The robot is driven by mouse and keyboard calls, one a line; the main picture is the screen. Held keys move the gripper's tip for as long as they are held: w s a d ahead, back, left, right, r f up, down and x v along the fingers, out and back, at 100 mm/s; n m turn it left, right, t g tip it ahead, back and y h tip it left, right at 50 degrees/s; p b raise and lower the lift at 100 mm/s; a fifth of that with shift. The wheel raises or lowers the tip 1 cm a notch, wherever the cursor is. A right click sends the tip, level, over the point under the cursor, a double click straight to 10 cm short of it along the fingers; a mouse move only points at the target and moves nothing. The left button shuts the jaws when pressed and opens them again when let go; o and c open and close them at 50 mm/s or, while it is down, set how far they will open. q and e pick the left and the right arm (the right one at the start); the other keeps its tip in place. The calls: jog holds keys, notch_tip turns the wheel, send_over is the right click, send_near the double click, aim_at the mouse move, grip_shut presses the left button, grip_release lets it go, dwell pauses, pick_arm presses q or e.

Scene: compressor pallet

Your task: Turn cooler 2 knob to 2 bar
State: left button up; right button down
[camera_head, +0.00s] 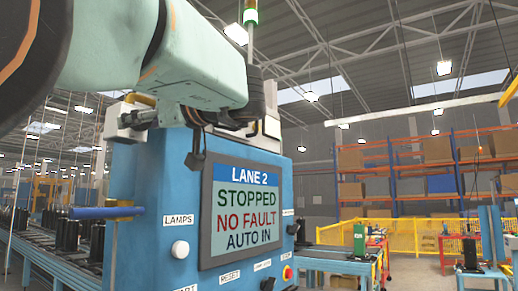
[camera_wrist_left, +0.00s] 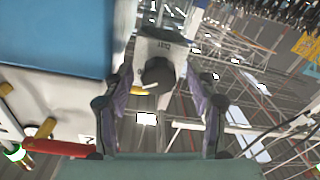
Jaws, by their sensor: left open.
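A dark round knob (camera_wrist_left: 157,74) with a pale pointer line sits on a light grey block (camera_wrist_left: 160,47) in the left wrist view. Small lettering on the block is upside down and unreadable. My left gripper (camera_wrist_left: 161,92) is open, one finger on either side of the knob in that view. No contact is visible, and the depth between them is unclear. In the head view my left gripper (camera_head: 224,132) is at the top of the blue cabinet, and the arm hides the knob. My right gripper is out of view.
The blue cabinet (camera_head: 150,190) carries a screen (camera_head: 240,212) reading LANE 2, STOPPED, NO FAULT, AUTO IN. A blue bar (camera_head: 100,212) sticks out left. In the wrist view, a red cylinder (camera_wrist_left: 60,148) lies lower left.

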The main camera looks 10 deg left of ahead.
pick_arm(q)
jog(key=shift+s+a, duration=0.1)
jog(key=shift+a, duration=0.2)
jog(key=shift+w+d, duration=0.3)
jog(key=shift+d, duration=0.25)
jog(key=c, duration=0.5)
jog(key=shift+s+a+r, duration=0.1)
jog(key=shift+s+a, duration=0.05)
jog(key=shift+s, duration=0.1)
jog(key=shift+c, duration=1.4)
jog(key=shift+w, duration=0.1)
jog(key=c, duration=0.4)
jog(key=shift+o, duration=0.2)
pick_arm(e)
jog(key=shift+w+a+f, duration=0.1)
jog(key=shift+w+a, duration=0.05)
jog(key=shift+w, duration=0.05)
